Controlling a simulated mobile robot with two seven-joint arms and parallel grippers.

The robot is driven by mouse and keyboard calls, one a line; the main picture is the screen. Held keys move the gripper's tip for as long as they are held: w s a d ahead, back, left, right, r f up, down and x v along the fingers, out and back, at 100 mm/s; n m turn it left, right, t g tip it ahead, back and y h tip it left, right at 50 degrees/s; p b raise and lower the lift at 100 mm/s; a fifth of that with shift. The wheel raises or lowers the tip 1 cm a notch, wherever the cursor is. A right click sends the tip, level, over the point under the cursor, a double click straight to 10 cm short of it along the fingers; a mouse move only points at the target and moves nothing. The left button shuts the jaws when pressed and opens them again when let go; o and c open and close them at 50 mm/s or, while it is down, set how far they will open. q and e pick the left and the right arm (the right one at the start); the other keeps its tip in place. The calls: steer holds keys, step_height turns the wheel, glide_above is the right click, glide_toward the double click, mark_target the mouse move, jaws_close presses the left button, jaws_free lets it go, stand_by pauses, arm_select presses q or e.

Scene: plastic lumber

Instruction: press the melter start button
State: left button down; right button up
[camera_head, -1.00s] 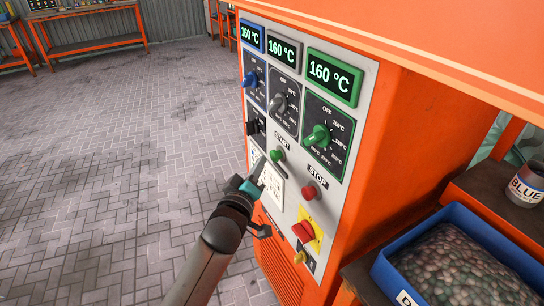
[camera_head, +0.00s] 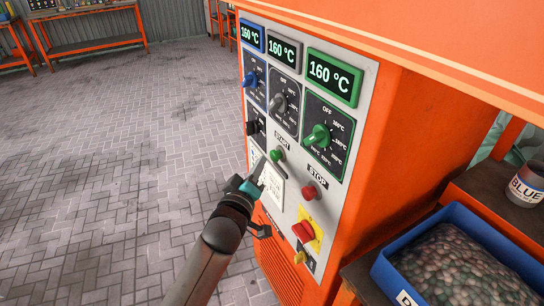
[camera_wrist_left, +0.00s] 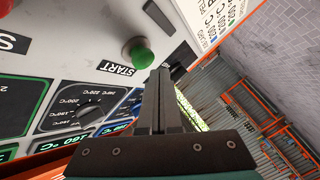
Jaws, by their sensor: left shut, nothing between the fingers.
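The green start button (camera_head: 277,155) sits on the white control panel (camera_head: 285,215) of the orange melter, under a START label. In the left wrist view the green start button (camera_wrist_left: 141,57) is just beyond and left of the fingertips. My left gripper (camera_head: 259,165) is shut and empty, its tips close to the panel just below and left of the button. In the left wrist view the shut fingers (camera_wrist_left: 160,75) show a visible gap to the button's face; contact cannot be seen. My right gripper is not in view.
A red stop button (camera_head: 309,193) is right of the start button, with a red knob on a yellow plate (camera_head: 303,230) below. Three dials and 160 °C displays (camera_head: 334,77) are above. A blue bin (camera_head: 382,270) of pellets stands at right. The floor at left is clear.

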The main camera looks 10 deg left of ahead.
arm_select(q)
steer(key=shift+w+d, duration=0.15)
steer(key=shift+w+d, duration=0.15)
steer(key=shift+d, duration=0.05)
steer(key=shift+w+d, duration=0.25)
steer(key=shift+d, duration=0.2)
stand_by(1.1)
steer(key=shift+a, duration=0.1)
steer(key=shift+s+a+p, duration=0.5)
steer(key=shift+a+p, duration=0.05)
steer(key=shift+a, duration=0.1)
steer(key=shift+a, duration=0.1)
steer(key=s+a+p, duration=0.1)
steer(key=a, duration=0.1)
steer(key=s+a+p, duration=0.1)
steer(key=s+a, duration=0.1)
steer(key=shift+p, duration=0.4)
